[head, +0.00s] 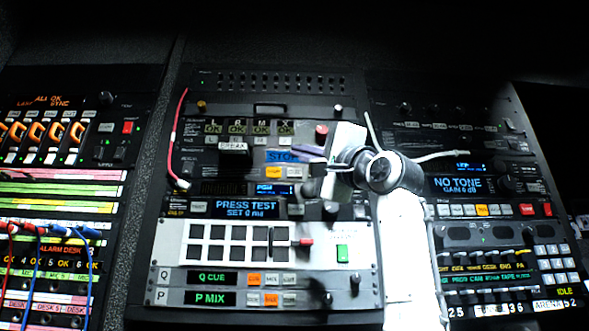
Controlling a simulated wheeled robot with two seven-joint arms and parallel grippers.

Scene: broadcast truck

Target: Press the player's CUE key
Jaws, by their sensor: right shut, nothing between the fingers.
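The player is a dark rack unit in the middle panel with a blue display reading STOP (281,156). Below the display are a lit orange key (273,172) and a pale key (290,171); their lettering is too small to read, so I cannot tell which is CUE. My right gripper (308,154) is shut and empty, pointing left in front of the player's right part. It hides what lies behind it there. I cannot tell whether its tip touches the panel. My left gripper is not in view.
Below are a PRESS TEST display (246,207) and a pale panel with dark square buttons (235,245). A red cable (174,130) hangs at the left. A patch bay with cords (40,250) is far left; a NO TONE unit (458,186) is right.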

